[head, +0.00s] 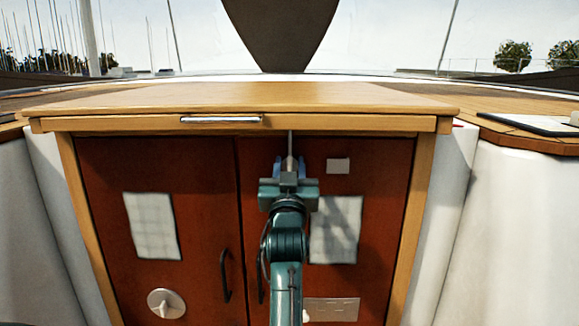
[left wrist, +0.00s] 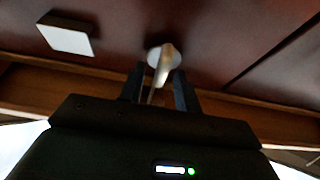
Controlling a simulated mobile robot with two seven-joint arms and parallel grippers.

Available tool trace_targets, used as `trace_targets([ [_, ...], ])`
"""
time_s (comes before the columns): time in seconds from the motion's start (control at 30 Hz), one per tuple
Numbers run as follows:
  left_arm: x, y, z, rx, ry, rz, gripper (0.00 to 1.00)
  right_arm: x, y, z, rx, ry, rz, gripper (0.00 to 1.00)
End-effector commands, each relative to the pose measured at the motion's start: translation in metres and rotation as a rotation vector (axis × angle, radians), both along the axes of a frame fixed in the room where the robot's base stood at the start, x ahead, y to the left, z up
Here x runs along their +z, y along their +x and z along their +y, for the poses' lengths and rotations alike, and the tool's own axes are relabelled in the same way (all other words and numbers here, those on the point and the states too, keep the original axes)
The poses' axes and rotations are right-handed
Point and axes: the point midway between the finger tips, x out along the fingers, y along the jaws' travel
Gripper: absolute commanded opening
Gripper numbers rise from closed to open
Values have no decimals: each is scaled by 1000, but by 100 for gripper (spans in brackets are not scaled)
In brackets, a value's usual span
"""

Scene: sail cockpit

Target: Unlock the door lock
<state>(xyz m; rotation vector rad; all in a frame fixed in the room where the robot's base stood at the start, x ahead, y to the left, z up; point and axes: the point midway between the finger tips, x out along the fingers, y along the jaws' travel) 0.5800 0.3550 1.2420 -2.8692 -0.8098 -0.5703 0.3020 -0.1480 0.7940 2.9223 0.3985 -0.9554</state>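A pale metal door lock (left wrist: 163,54) with a round base and a turning lever shows in the left wrist view, on the dark red door surface. In the head view the lock is mostly hidden behind my left gripper (head: 289,166), near the top of the right cabinet door (head: 385,190). My left gripper's two fingers (left wrist: 159,80) are apart, one on each side of the lever. A gap seems to show beside the lever, and I cannot tell whether either finger touches it. My right gripper is not in view.
The left cabinet door (head: 100,190) carries a round pale knob (head: 166,303) low down. Black handles (head: 226,275) flank the door seam. A wooden top (head: 250,96) with a silver handle (head: 221,119) overhangs the doors just above my gripper. White padded sides (head: 480,230) flank the cabinet.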

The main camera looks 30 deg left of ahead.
Motion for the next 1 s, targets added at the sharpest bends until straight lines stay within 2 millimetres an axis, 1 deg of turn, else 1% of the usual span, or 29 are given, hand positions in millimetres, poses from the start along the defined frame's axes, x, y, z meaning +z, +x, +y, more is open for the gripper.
trace_targets([
  [0.03,0,0,0,0,0,0,31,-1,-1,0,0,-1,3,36],
  [0.07,0,0,0,0,0,0,29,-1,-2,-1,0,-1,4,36],
  [0.4,0,0,0,0,0,0,1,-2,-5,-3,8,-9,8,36],
  [0.83,0,0,0,0,1,0,0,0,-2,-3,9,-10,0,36],
  [1.0,1,7,0,0,15,7,0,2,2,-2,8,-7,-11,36],
])
